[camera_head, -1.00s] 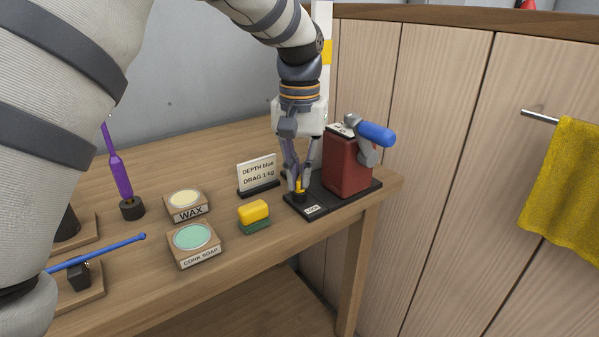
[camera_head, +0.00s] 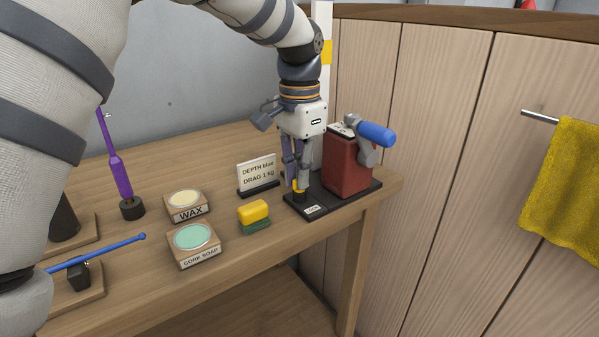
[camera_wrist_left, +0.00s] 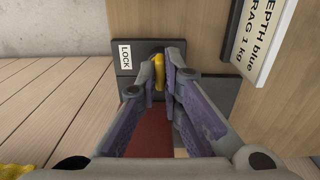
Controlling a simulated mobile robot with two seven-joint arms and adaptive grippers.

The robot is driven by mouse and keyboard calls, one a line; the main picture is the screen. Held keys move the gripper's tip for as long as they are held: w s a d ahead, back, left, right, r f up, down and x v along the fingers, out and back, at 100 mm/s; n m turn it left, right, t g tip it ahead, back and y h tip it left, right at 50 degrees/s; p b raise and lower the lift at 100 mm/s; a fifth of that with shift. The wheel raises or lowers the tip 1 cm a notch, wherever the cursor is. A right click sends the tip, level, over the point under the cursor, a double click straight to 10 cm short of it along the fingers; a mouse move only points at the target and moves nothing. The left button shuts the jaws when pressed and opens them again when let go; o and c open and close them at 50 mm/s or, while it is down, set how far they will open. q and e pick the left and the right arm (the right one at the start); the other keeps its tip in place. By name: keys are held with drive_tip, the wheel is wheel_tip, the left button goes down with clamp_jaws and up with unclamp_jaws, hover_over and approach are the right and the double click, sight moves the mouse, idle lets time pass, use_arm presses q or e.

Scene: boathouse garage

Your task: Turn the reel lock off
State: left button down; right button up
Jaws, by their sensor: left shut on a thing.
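The reel lock is a small yellow knob (camera_head: 295,185) on a dark round base, near the LOCK label (camera_head: 313,210) on the reel's black base plate (camera_head: 334,203). My left gripper (camera_head: 299,182) points straight down and is shut on the yellow knob, hiding part of it. In the left wrist view the knob (camera_wrist_left: 159,72) sits between the purple-padded fingers (camera_wrist_left: 163,78), beside the LOCK label (camera_wrist_left: 125,56). The red reel body (camera_head: 346,163) with its blue-handled crank (camera_head: 375,134) stands just right of the gripper. My right gripper is not in view.
A sign reading "DEPTH blue DRAG 1 kg" (camera_head: 257,173) stands close left of the gripper. A yellow-green sponge (camera_head: 253,216), the wax (camera_head: 186,203) and cork soap (camera_head: 195,241) lie farther left. A wooden panel wall (camera_head: 445,170) closes off the right.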

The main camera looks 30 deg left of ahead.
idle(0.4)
use_arm(q)
drive_tip(key=c, duration=1.7)
unclamp_jaws()
drive_tip(key=shift+r, duration=0.1)
wheel_tip(320, 180, up, 12)
drive_tip(key=shift+f, duration=0.1)
